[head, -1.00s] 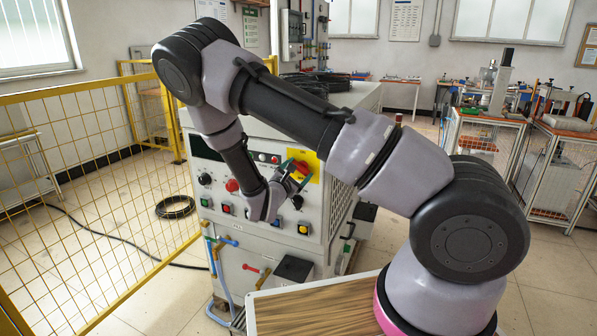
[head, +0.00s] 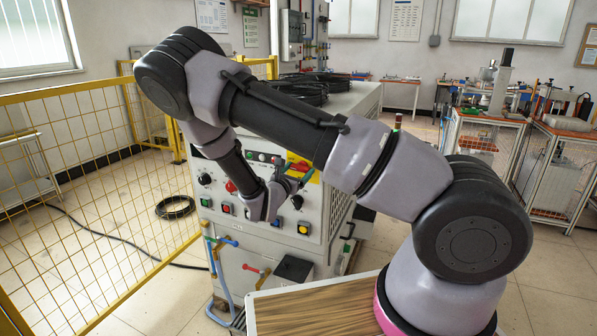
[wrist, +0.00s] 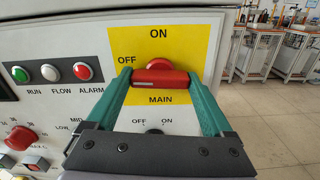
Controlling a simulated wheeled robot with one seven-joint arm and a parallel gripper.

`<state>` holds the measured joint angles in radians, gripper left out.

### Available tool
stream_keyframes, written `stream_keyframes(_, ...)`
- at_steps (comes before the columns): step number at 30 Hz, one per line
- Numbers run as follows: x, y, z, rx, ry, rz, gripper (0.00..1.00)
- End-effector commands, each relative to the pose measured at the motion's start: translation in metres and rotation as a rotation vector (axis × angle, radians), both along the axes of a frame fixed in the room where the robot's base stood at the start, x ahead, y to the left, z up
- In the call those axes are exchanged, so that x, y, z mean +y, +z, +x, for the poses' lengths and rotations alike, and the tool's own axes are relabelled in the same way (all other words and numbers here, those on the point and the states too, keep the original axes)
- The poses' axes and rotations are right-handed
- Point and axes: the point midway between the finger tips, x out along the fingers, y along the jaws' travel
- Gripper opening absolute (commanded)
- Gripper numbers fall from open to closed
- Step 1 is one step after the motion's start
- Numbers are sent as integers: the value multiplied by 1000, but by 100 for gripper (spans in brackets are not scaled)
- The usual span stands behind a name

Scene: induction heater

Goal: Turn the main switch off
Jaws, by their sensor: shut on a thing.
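The main switch has a red handle (wrist: 160,80) on a yellow plate (wrist: 185,35) marked ON above, OFF at the left and MAIN below. In the wrist view the handle bar lies level, in line with the OFF word rather than pointing up at ON. My gripper (wrist: 160,75) is shut on the handle, with one teal finger at each end of the bar. In the head view the red switch handle (head: 299,163) shows small on the panel, partly hidden by my arm and gripper.
Below the plate is a smaller OFF/ON selector (wrist: 153,130), partly behind my gripper. Indicator lamps (wrist: 49,73) and a red knob (wrist: 20,138) are at the left. A yellow mesh fence (head: 95,200) stands left of the heater cabinet (head: 345,105).

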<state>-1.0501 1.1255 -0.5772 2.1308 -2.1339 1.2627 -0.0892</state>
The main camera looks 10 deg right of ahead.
Motion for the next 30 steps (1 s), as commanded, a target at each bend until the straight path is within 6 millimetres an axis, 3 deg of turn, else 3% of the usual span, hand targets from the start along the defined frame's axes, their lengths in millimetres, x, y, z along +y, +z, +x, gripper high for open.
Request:
stream_keyframes(10,1,-1,-1,75,1,-100,29)
stream_keyframes(24,0,-1,-1,83,1,-111,29)
stream_keyframes(25,0,-1,-1,83,1,-111,96)
stream_keyframes(30,0,-1,0,83,1,-111,100)
